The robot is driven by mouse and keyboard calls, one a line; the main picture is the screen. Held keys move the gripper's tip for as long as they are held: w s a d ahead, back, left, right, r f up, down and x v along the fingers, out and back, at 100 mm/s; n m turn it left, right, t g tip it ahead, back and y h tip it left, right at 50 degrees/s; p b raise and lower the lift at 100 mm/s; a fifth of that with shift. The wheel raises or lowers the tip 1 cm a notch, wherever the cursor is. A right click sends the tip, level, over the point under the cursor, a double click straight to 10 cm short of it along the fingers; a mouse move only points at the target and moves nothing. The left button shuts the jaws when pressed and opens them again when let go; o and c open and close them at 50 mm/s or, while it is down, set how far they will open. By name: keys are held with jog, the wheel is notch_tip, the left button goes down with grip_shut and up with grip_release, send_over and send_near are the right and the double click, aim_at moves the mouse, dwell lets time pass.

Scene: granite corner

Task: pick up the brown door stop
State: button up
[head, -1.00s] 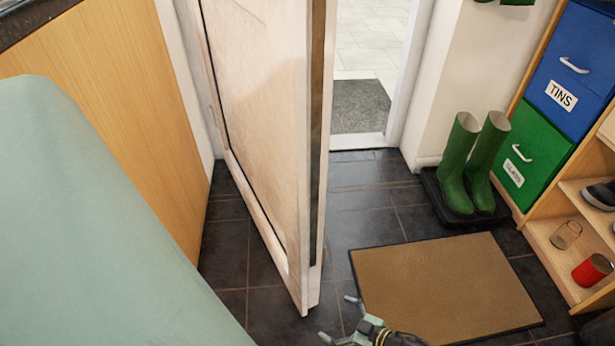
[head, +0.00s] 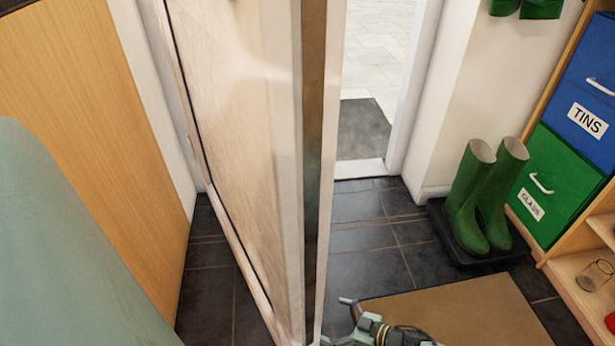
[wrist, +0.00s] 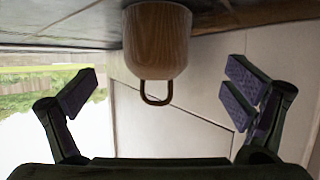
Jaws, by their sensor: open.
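The brown door stop (wrist: 157,40) shows in the wrist view at the top middle. It is a rounded wood-grained block with a dark loop on its end, against the dark floor. My gripper (wrist: 160,86) is open, one finger on each side of the picture, with the door stop between and beyond them. Nothing is between the fingertips, and they look apart from the block. In the head view, my gripper (head: 338,322) is low by the free edge of the door. I cannot see the door stop in the head view.
The open door (head: 245,150) stands close at the left of my gripper. A brown mat (head: 470,312) lies to the right on dark tiles. Green boots (head: 485,200) stand on a black tray by the wall, beside a shelf unit (head: 570,275) with drawers.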

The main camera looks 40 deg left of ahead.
jog(key=x, duration=0.4)
jog(key=shift+f+b, duration=0.15)
jog(key=shift+b, duration=0.25)
jog(key=b+x, duration=0.1)
jog(key=x, duration=0.1)
jog(key=b+x, duration=0.1)
jog(key=x, duration=0.2)
jog(key=shift+w+a+f, duration=0.1)
jog(key=shift+a+f, duration=0.1)
jog(key=shift+f, duration=0.15)
jog(key=shift+c, duration=0.2)
jog(key=shift+r, duration=0.1)
jog(key=c, duration=2)
